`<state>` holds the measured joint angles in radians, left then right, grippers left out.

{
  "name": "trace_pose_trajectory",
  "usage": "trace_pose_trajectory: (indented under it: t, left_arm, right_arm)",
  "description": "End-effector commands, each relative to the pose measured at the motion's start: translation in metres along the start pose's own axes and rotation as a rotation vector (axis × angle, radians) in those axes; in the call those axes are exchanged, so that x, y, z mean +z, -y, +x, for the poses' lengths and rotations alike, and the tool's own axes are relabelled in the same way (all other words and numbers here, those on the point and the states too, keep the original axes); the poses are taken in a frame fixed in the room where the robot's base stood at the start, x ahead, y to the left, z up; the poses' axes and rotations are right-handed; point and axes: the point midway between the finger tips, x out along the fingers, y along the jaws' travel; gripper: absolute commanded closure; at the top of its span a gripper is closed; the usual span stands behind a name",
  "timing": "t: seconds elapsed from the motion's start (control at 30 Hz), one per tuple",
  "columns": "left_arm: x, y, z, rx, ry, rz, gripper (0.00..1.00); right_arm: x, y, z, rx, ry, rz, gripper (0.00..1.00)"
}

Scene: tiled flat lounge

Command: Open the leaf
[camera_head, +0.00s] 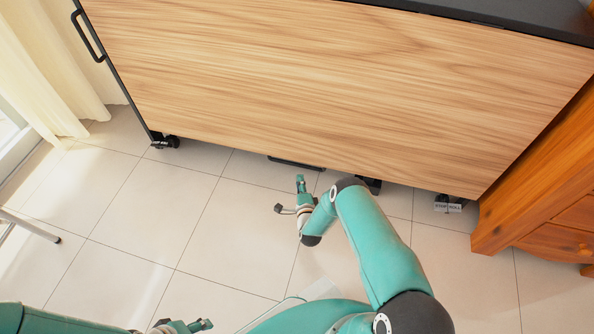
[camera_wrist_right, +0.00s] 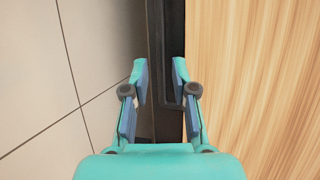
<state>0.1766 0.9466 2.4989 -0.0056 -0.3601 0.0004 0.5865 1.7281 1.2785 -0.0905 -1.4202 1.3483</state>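The leaf is a large light-wood panel (camera_head: 330,85), which also fills the right side of the right wrist view (camera_wrist_right: 250,80). A black handle (camera_head: 296,163) shows at the middle of its lower edge. My right gripper (camera_head: 289,195) is open just below this handle in the head view. In the right wrist view its two fingers (camera_wrist_right: 160,78) stand apart, with the dark handle (camera_wrist_right: 172,85) running between them or behind them; contact cannot be told. My left gripper (camera_head: 187,326) is low at the bottom edge, partly cut off, and its opening is unclear.
The black-framed unit stands on castors (camera_head: 165,142), with a side handle (camera_head: 87,36) at the left. A wooden cabinet (camera_head: 545,190) stands close at the right. A curtain (camera_head: 45,70) and a metal leg (camera_head: 30,226) are at the left. The tiled floor (camera_head: 130,225) between is clear.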

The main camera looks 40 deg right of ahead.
Motion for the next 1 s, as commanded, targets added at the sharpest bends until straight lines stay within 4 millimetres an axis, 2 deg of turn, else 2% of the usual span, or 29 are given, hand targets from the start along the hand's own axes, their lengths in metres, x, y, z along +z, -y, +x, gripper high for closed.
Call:
trace_pose_trajectory:
  t: [0.03, 0.2, 0.4, 0.6, 0.87, 1.0]
  left_arm:
    - [0.000, 0.004, 0.011, 0.000, 0.000, 0.000, 0.50]
    - [0.000, 0.011, 0.029, 0.000, 0.000, 0.000, 0.50]
    - [0.000, 0.016, 0.044, 0.000, 0.000, 0.000, 0.50]
    - [0.000, 0.018, 0.049, 0.000, 0.000, 0.000, 0.50]
    - [0.000, 0.018, 0.049, 0.000, 0.000, 0.000, 0.50]
    - [0.000, 0.018, 0.049, 0.000, 0.000, 0.000, 0.50]
  right_arm:
    - [0.000, -0.004, 0.013, -0.005, 0.000, 0.000, 0.73]
    - [0.000, -0.005, 0.049, -0.004, 0.000, 0.000, 0.73]
    - [0.000, -0.004, 0.078, -0.001, 0.000, 0.000, 0.73]
    - [0.000, -0.001, 0.089, 0.000, 0.000, 0.000, 0.73]
    - [0.001, 0.000, 0.090, 0.002, 0.001, -0.001, 0.73]
    - [0.001, 0.000, 0.090, 0.002, 0.001, -0.001, 0.93]
